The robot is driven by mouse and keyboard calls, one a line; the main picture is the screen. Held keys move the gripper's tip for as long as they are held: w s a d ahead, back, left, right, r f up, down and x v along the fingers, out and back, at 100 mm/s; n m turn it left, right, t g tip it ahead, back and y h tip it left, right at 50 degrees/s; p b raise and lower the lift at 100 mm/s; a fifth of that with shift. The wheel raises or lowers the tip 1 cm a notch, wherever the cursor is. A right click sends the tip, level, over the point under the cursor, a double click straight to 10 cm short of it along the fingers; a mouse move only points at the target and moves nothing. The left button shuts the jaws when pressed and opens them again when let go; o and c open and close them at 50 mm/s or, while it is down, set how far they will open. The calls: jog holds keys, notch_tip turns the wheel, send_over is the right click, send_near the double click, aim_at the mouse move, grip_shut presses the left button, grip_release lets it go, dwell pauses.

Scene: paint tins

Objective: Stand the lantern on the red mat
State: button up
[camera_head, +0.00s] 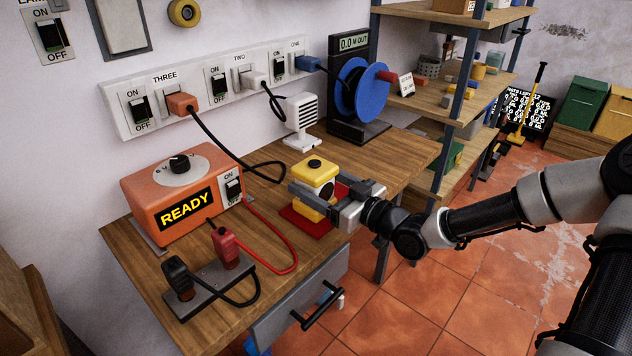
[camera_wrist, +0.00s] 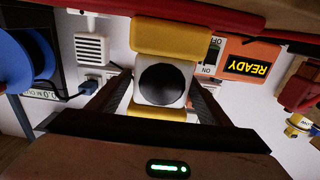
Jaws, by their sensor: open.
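The lantern (camera_head: 314,174) is yellow with a pale middle and a dark knob on top. It stands upright on the red mat (camera_head: 298,222) near the bench's front edge. My gripper (camera_head: 318,192) reaches in from the right, with its fingers open on either side of the lantern. The wrist view is upside down. There the lantern's pale body with a round dark lens (camera_wrist: 163,84) sits between the two spread fingers, with its yellow base against the red mat at the top. Whether the fingers touch it is not clear. The gripper partly hides the mat.
An orange box reading READY (camera_head: 183,195) stands left of the mat. A base with two clamps (camera_head: 210,283) and a red cable lie in front. A small white heater-like unit (camera_head: 302,122) and a blue reel (camera_head: 358,90) stand behind. An open drawer (camera_head: 300,310) juts out below.

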jog(key=p+v, duration=0.2)
jog(key=v, duration=1)
dwell(1.6)
